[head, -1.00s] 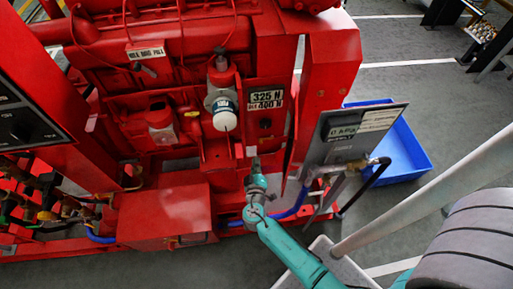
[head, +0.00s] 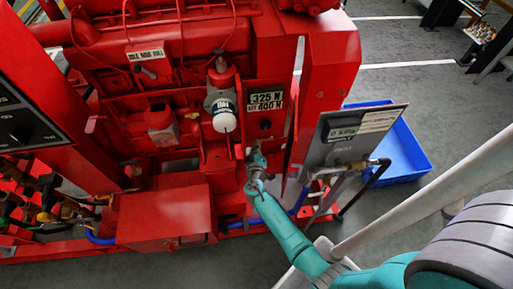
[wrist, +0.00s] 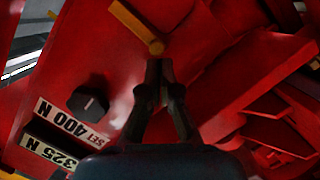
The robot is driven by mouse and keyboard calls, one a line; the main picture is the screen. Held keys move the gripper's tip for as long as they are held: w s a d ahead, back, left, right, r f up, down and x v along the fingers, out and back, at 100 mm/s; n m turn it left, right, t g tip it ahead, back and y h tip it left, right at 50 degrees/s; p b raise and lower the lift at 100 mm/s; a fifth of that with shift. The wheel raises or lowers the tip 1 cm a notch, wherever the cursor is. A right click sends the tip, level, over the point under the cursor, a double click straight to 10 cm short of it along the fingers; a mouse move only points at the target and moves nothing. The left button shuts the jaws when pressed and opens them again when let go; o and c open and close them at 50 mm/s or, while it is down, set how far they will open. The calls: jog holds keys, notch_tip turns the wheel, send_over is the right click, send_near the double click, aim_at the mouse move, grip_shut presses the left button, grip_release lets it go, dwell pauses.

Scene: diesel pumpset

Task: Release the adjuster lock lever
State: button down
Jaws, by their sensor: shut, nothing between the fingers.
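In the wrist view a yellow lever (wrist: 135,26) lies on a red panel, with its rounded end near the tips of my gripper (wrist: 159,64). It looks like the adjuster lock lever. My gripper's dark fingers are together with nothing between them. I cannot tell whether the tips touch the lever. A dark hexagonal knob (wrist: 90,101) with a pale mark sits left of my gripper, beside the labels "SET 400 N" (wrist: 72,122) and "325 N" (wrist: 48,151). In the head view my gripper (head: 253,146) is below these labels (head: 266,100); the lever is not clear there.
A white and dark filter canister (head: 222,110) hangs left of the labels. A red box (head: 163,216) juts out at lower left. A grey panel (head: 350,135) with a hose stands at right, before a blue bin (head: 408,160). Red ribs (wrist: 275,120) lie right of my gripper.

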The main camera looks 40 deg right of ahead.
jog(key=shift+f+n, duration=0.5)
jog(key=shift+n, duration=0.1)
dwell(0.3)
jog(key=shift+s+d+f+n+h, duration=0.1)
jog(key=shift+f+n+h, duration=0.2)
jog(key=shift+f+n, duration=0.55)
jog(key=shift+s+d+f+n+h, duration=0.1)
jog(key=shift+f+n+h, duration=0.35)
jog(key=shift+f, duration=0.65)
